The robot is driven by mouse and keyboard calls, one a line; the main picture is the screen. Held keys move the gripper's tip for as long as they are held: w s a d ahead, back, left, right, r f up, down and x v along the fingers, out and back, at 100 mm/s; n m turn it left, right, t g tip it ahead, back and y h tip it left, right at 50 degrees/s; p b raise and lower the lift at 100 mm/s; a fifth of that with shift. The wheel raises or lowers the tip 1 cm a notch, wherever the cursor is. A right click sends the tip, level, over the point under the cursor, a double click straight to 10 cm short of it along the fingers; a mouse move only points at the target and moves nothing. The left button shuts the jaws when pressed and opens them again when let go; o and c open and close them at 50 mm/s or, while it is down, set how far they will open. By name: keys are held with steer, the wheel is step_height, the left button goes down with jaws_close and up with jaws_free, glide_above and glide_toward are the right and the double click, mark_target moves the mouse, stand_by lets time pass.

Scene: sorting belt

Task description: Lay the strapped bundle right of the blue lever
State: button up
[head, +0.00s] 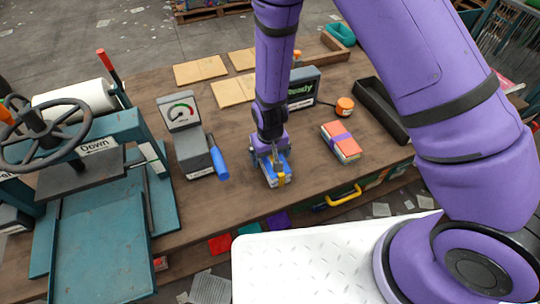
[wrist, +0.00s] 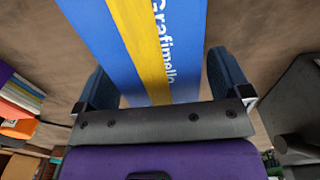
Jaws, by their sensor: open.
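A blue bundle with a yellow strap (head: 283,180) lies on the wooden table, to the right of the blue lever (head: 218,163). My gripper (head: 271,160) is low over this bundle and partly hides it. In the wrist view the blue bundle (wrist: 188,50), with white lettering beside its strap, reaches between the open fingers of my gripper (wrist: 162,85). Narrow gaps seem to show on both sides. The blue lever is on the side of a grey gauge box (head: 192,152). A second bundle, orange-red with a purple strap (head: 341,141), lies farther right.
A teal press (head: 105,250) with a handwheel stands at left. A display reading "Ready" (head: 303,88), an orange button (head: 345,105) and a black tray (head: 381,108) are behind and right. Cardboard sheets (head: 200,71) lie at the back. The table front has free room.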

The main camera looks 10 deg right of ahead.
step_height(320, 180, up, 10)
steer(key=shift+r, duration=0.9)
steer(key=s+d+r+m+t, duration=0.1)
steer(key=d+r, duration=0.3)
steer(key=r, duration=0.4)
steer(key=s+d+r+t+y, duration=0.1)
steer(key=d+r, duration=0.4)
steer(key=r, duration=0.3)
steer(key=s+d+r+m, duration=0.1)
steer(key=d+r, duration=0.3)
steer(key=r, duration=0.4)
steer(key=s+d+r+t, duration=0.1)
steer(key=s+d+r, duration=0.4)
steer(key=s+d, duration=0.1)
steer(key=s+d+r+m+t+h, duration=0.1)
steer(key=s+d+r+t, duration=0.1)
steer(key=s+d+r, duration=0.3)
steer(key=s+r, duration=0.1)
steer(key=s, duration=0.3)
steer(key=shift+s+d+r, duration=0.15)
steer(key=shift+s+d, duration=0.1)
steer(key=shift+d, duration=0.15)
